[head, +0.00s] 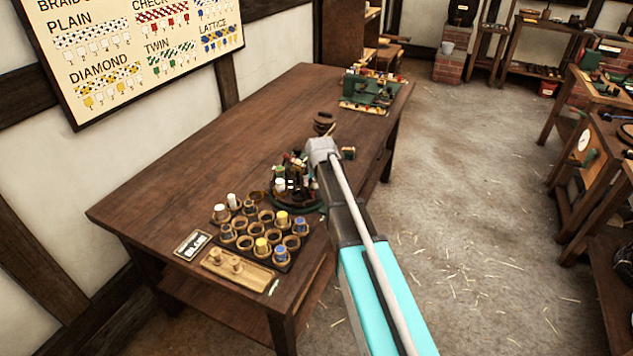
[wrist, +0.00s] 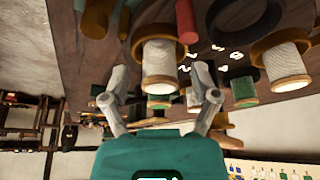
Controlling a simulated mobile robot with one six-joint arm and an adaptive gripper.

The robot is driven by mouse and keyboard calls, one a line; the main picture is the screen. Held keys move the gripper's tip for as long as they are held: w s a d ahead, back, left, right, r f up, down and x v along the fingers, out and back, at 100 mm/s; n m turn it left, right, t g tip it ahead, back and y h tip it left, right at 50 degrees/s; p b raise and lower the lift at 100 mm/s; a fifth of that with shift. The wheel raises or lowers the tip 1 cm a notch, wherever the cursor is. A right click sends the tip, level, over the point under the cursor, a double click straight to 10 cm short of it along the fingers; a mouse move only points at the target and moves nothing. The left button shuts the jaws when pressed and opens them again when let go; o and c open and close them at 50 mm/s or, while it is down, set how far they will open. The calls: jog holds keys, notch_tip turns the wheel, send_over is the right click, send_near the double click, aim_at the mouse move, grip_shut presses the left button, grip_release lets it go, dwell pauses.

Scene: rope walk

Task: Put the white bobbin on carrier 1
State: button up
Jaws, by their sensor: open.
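In the wrist view, which looks upside down, a white bobbin (wrist: 160,62) stands between the two fingers of my gripper (wrist: 160,80). The fingers are spread apart, with a gap on each side of it. A second white bobbin (wrist: 284,66) stands to the right, with green bobbins (wrist: 243,91) nearby. In the head view my arm reaches over the round braiding machine (head: 295,200) on the bench and hides part of it. A white bobbin (head: 279,185) shows at its left. I cannot read which carrier is number 1.
A wooden tray (head: 240,268) and a small label card (head: 192,245) lie in front. A green machine (head: 370,92) stands at the far end. The bench's left side is clear.

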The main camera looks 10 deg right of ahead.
jog(key=shift+r, duration=0.15)
jog(key=p+v, duration=1.1)
jog(key=v, duration=0.1)
dwell(0.4)
dwell(0.6)
jog(key=s+f+g, duration=0.1)
jog(key=s+g, duration=0.3)
jog(key=s, duration=2)
jog(key=shift+s+f+g, duration=0.2)
jog(key=shift+g, duration=0.1)
jog(key=shift+d+r, duration=0.1)
jog(key=shift+r+p, duration=2.45)
jog(key=shift+p, duration=0.2)
